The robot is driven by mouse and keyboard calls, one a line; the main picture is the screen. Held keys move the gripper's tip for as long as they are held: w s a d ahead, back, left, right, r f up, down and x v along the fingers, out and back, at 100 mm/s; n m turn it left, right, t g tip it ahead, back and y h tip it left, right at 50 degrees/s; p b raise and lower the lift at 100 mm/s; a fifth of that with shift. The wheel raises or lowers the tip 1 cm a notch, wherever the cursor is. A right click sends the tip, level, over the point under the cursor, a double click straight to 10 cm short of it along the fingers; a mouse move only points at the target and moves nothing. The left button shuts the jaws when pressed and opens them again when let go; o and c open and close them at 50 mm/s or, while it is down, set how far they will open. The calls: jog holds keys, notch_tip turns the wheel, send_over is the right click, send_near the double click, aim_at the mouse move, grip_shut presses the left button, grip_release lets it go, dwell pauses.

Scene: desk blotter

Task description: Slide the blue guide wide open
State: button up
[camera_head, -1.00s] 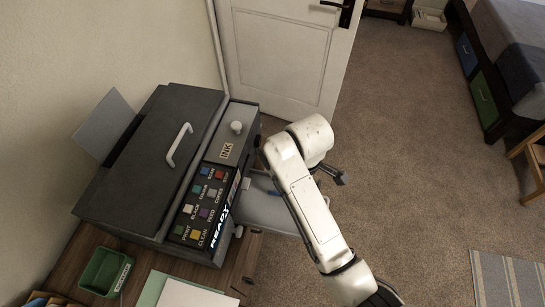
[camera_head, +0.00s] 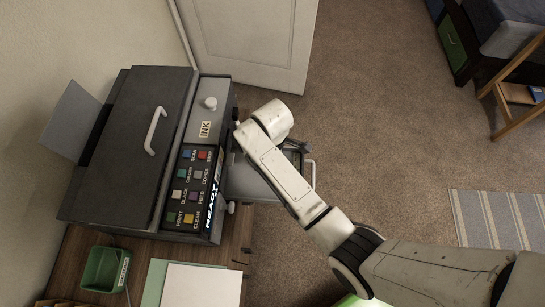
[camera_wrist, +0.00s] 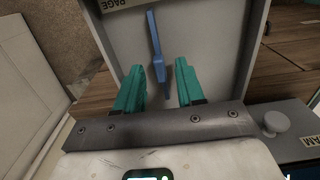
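The blue guide (camera_wrist: 158,50) is a thin upright-looking blue piece on the grey tray (camera_wrist: 208,40) in the wrist view. My gripper (camera_wrist: 160,72) is open, with teal fingers on either side of the guide's lower end in the picture. Gaps show between the guide and both fingers, so it is not gripped. I cannot tell how deep the fingers reach. In the head view the tray (camera_head: 246,184) sticks out from the right side of the dark printer (camera_head: 130,150). My arm hides the guide and my fingertips there.
The printer has a button panel (camera_head: 193,190) and a light knob (camera_head: 211,103). A green bin (camera_head: 105,270) and paper (camera_head: 200,287) lie on the wooden desk. A white door (camera_head: 255,40) stands behind. Carpet to the right is open. A PAGE label (camera_wrist: 112,4) is on the tray.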

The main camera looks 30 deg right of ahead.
jog(key=shift+f, duration=0.2)
grip_shut()
dwell(0.3)
dwell(1.1)
